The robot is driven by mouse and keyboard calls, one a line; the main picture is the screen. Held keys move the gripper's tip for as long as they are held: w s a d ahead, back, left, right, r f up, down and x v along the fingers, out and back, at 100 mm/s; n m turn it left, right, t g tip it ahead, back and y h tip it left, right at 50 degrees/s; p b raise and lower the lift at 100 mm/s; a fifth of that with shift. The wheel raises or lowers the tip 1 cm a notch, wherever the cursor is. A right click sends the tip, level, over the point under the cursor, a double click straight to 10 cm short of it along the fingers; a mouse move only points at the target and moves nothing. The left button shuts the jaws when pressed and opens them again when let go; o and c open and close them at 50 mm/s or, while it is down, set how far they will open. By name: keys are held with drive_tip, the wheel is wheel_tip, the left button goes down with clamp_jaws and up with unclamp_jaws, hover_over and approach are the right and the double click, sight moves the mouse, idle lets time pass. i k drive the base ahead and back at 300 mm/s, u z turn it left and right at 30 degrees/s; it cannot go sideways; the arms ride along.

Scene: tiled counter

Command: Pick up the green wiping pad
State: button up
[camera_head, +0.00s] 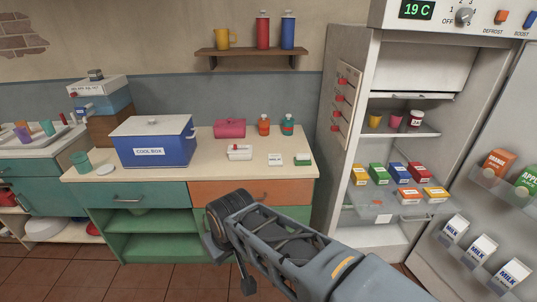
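A small green-and-white block (302,160) lies on the counter (215,178) near its right end. It may be the green wiping pad, but it is too small to be sure. My arm reaches in from the lower right, in front of the counter's drawers. Its dark end, my gripper (246,284), is below the counter top and apart from the block. The fingers are not clear enough to tell open from shut, and I see nothing held.
A blue cool box (153,142), a pink container (229,128), two small bottles (276,125), a white dish (239,152) and a small white box (275,159) stand on the counter. The open fridge (341,130) is at right. The counter's front middle is clear.

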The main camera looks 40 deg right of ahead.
sight(301, 159)
drive_tip(key=i, duration=0.9)
drive_tip(key=z, duration=0.9)
drive_tip(key=i, duration=0.65)
drive_tip(key=z, duration=0.55)
